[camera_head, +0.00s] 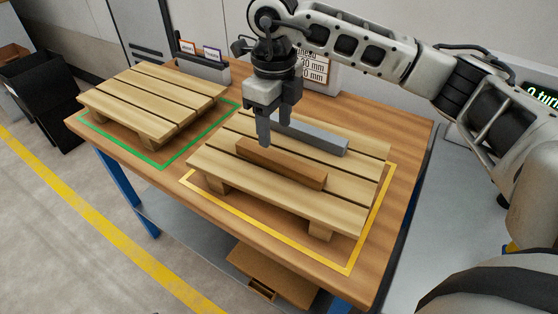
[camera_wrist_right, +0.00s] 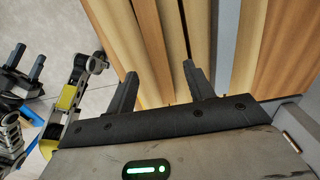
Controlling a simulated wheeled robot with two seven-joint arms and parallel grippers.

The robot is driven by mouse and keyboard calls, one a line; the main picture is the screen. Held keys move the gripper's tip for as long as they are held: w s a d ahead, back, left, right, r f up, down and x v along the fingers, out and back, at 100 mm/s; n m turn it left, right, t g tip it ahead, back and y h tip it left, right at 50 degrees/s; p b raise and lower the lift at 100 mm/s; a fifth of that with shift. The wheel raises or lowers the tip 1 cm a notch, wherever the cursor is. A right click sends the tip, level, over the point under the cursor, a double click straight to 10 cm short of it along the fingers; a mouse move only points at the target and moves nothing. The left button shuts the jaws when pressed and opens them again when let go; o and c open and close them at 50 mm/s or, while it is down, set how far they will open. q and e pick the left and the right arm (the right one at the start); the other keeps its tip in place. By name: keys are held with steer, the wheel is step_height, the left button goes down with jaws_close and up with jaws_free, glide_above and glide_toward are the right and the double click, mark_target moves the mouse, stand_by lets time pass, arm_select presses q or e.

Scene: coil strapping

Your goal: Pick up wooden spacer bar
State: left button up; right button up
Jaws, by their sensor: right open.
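The wooden spacer bar (camera_head: 282,166) is a plain brown block lying across the slats of the right pallet (camera_head: 335,212). My right gripper (camera_head: 274,131) points down just above and behind the bar's left half, its fingers apart and nothing held. In the right wrist view its two dark fingers (camera_wrist_right: 158,86) stand apart over brown wooden strips; which strip is the bar is hard to tell there. My left gripper (camera_wrist_right: 26,62) shows at the left edge of the right wrist view, its two dark fingers apart and empty.
A grey bar (camera_head: 318,138) lies behind the wooden one on the same pallet, close to my right gripper. Another, bare pallet (camera_head: 155,95) sits inside a green outline to the left. A yellow outline (camera_head: 349,268) surrounds the right pallet. A grey card holder (camera_head: 203,68) stands at the back.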

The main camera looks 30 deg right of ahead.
mark_target(277, 156)
steer(key=f, duration=0.7)
steer(key=shift+s+f, duration=0.15)
steer(key=shift+s, duration=0.15)
steer(key=c, duration=1.1)
